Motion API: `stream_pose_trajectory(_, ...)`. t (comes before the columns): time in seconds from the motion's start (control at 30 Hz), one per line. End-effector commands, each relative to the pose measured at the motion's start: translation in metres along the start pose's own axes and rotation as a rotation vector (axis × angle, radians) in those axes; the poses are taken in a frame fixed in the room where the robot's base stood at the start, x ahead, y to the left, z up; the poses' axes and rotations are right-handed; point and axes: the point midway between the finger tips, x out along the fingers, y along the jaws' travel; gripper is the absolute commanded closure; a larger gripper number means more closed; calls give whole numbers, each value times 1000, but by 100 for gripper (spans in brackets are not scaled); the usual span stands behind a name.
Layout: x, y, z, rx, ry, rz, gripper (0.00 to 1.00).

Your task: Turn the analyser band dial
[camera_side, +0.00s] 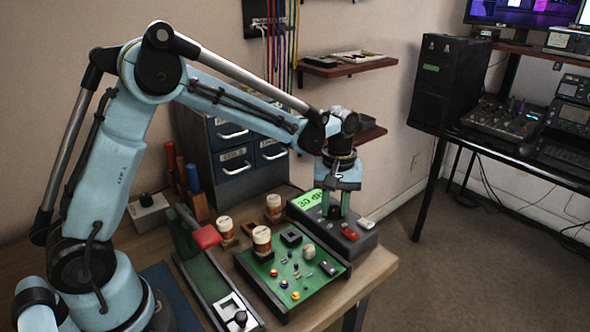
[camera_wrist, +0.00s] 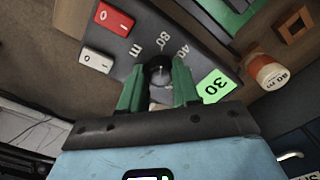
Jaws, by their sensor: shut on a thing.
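The analyser band dial is a black round knob (camera_wrist: 158,67) on a dark grey panel (camera_wrist: 140,35), with printed marks such as 80 and 40 around it. My gripper (camera_wrist: 158,84) has its green fingers on either side of the dial, shut on it. In the side view my gripper (camera_side: 337,203) reaches straight down onto the analyser box (camera_side: 352,246) and mostly hides the dial. The box's green display (camera_side: 308,200) reads 30 in the side view. The dial's pointer is too small to read.
A red switch (camera_side: 350,234) and a white switch (camera_side: 367,224) sit beside the dial. A green circuit board tray (camera_side: 318,293) with jars and small knobs stands in front. Blue drawers (camera_side: 235,150) stand behind. The table's right edge is close to the box.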

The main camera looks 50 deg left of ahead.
Motion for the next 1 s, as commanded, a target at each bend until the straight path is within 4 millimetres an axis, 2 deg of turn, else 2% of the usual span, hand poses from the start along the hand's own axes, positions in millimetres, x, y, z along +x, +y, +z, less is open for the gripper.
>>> stream_pose_trajectory(0.37, -1, 0, 0, -5, 0, 0, 99)
stream_pose_trajectory(0.4, -1, 0, 0, -5, 0, 0, 64)
stream_pose_trajectory(0.53, 0, 0, 0, -5, 0, 0, 44)
stream_pose_trajectory(0.87, -2, 0, 0, -4, 0, 0, 43)
stream_pose_trajectory(1.0, -14, 0, 0, -4, 0, 0, 43)
